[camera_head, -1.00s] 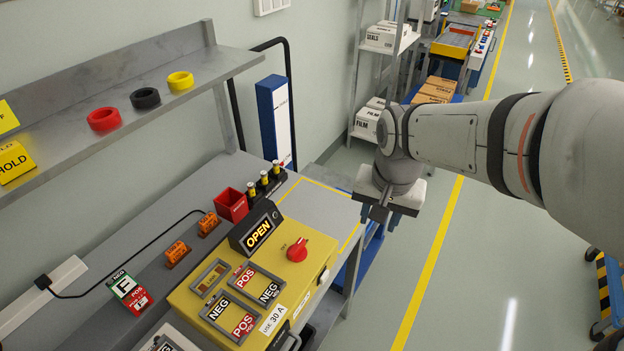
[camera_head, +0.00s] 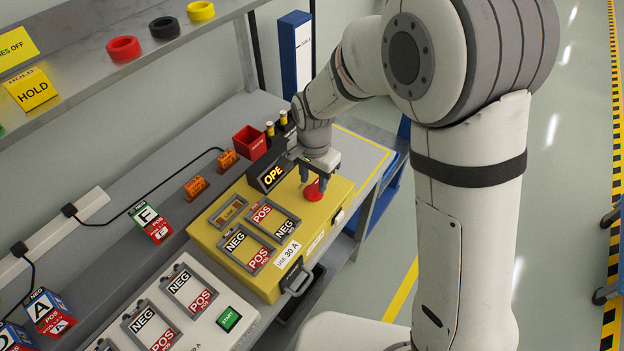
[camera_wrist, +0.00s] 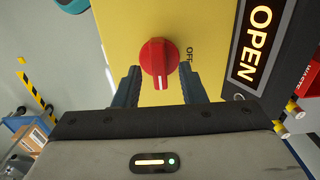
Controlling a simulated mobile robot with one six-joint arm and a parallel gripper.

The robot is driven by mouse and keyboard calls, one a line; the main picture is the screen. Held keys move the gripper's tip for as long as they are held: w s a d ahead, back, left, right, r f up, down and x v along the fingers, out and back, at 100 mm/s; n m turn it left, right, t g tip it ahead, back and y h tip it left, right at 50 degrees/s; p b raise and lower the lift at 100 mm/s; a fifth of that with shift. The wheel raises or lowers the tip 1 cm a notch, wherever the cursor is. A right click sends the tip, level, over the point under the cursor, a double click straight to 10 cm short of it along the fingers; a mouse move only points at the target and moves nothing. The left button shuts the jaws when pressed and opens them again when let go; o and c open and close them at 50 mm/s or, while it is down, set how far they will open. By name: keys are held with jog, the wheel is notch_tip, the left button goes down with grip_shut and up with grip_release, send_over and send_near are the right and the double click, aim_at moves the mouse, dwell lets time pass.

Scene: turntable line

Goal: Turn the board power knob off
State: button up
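The red power knob (camera_head: 314,190) is on top of the yellow board (camera_head: 339,197), near its far right corner. In the wrist view the knob (camera_wrist: 158,57) has a white pointer line, and "OFF" is printed on the board beside it, to the right. My gripper (camera_head: 314,182) is above the knob, pointing down. In the wrist view its two dark fingers (camera_wrist: 160,82) are apart, one on each side of the knob, with gaps visible. Whether the fingertips are down at the knob's height is hard to tell. A black sign (camera_head: 272,176) reading "OPEN" stands beside the knob, partly hidden by my gripper.
A red bin (camera_head: 250,143) and several yellow-topped posts (camera_head: 284,118) stand behind the sign. A white panel (camera_head: 188,300) lies nearer, left of the yellow board. A shelf (camera_head: 150,55) with rings runs above the bench. The aisle floor is at right.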

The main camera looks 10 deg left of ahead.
jog(key=shift+f, duration=0.7)
